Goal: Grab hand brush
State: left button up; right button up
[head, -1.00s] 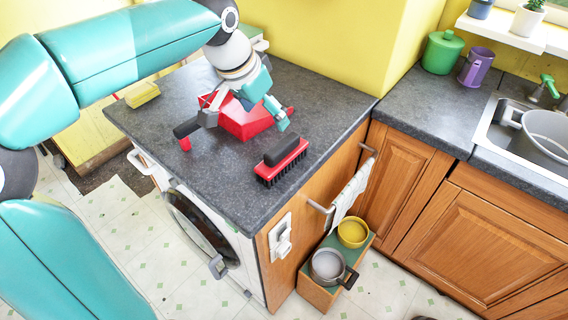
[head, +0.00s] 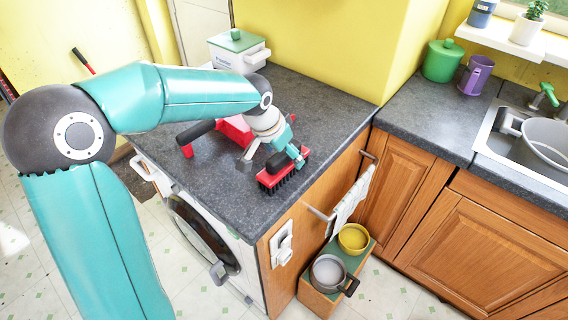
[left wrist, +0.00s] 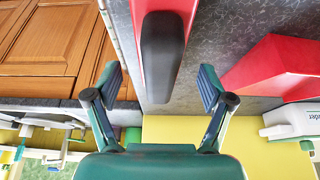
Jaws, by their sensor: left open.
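The hand brush (head: 270,182), red with a black handle and dark bristles, lies on the grey worktop near its right edge. My left gripper (head: 272,156) is open just above the brush and partly covers it in the head view. In the left wrist view the brush's dark handle (left wrist: 162,55) points down the picture between the two spread fingers of my left gripper (left wrist: 160,80). Neither finger appears to touch it; the height gap is hard to judge. My right gripper is not in view.
A red dustpan (head: 235,128) with a dark handle lies behind my left gripper, partly hidden by my arm. A white box with a green lid (head: 238,55) stands at the back. The worktop (head: 220,195) in front is clear.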

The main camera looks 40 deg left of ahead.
aim_at(287, 159)
pick_arm(q)
jog(key=x, duration=0.2)
jog(key=shift+w+f, duration=0.15)
jog(key=shift+f, duration=0.15)
jog(key=shift+f+b, duration=0.2)
jog(key=shift+b, duration=0.1)
jog(key=shift+c, duration=0.3)
dwell(0.3)
jog(key=c, duration=1.3)
jog(key=shift+o, duration=0.2)
jog(key=shift+r, duration=0.15)
